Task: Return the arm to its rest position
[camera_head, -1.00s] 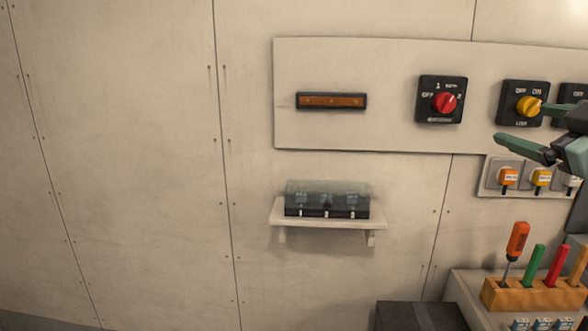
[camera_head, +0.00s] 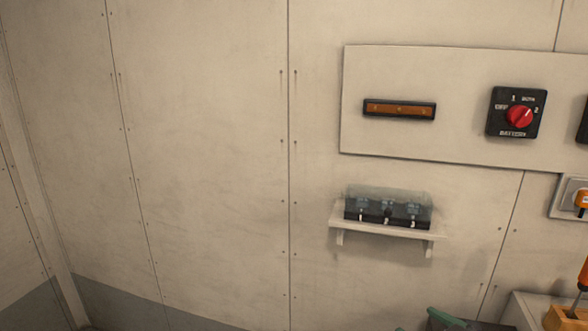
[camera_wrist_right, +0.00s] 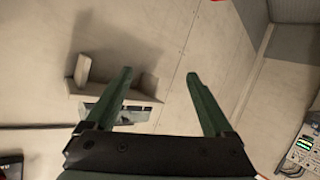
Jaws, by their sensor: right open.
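My right gripper shows in the wrist view (camera_wrist_right: 158,75) with its two green fingers spread apart and nothing between them. In the head view only a small green part (camera_head: 447,319) shows at the bottom edge, below the wall shelf; it looks like the tip of this gripper. The rest of the arm is out of the head picture. My left gripper is not in view.
A wall panel carries a brown indicator strip (camera_head: 399,109) and a red battery switch (camera_head: 518,116). Below it a small shelf (camera_head: 370,229) holds a clear-covered black block (camera_head: 388,209). A tool block (camera_head: 566,318) stands lower right. The left wall is bare.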

